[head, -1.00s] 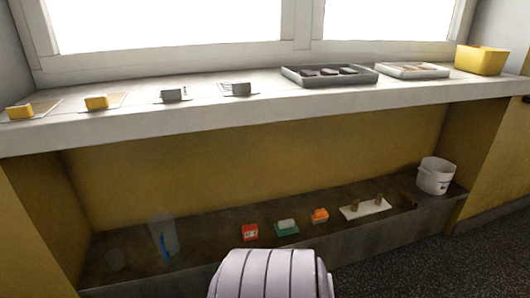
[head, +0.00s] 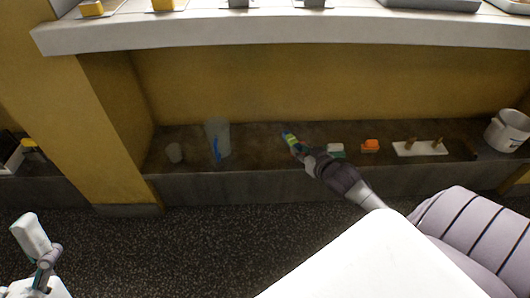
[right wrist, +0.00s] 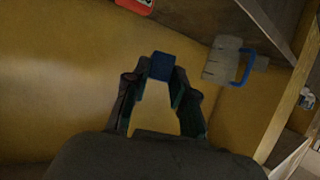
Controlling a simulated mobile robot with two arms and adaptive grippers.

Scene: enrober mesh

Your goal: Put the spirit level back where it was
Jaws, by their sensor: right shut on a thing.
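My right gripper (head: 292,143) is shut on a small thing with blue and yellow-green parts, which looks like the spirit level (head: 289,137). It is over the low dark shelf, right of the clear jug. In the right wrist view, a blue block, apparently its end (right wrist: 162,66), sits between the fingertips of this gripper. The fingers hide the rest of it. I cannot tell whether it touches the shelf. Part of my left arm (head: 45,255) shows at the lower left; its jaw opening is unclear.
The white sill (head: 240,30) overhangs. A red object (right wrist: 135,4) shows in the wrist view.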

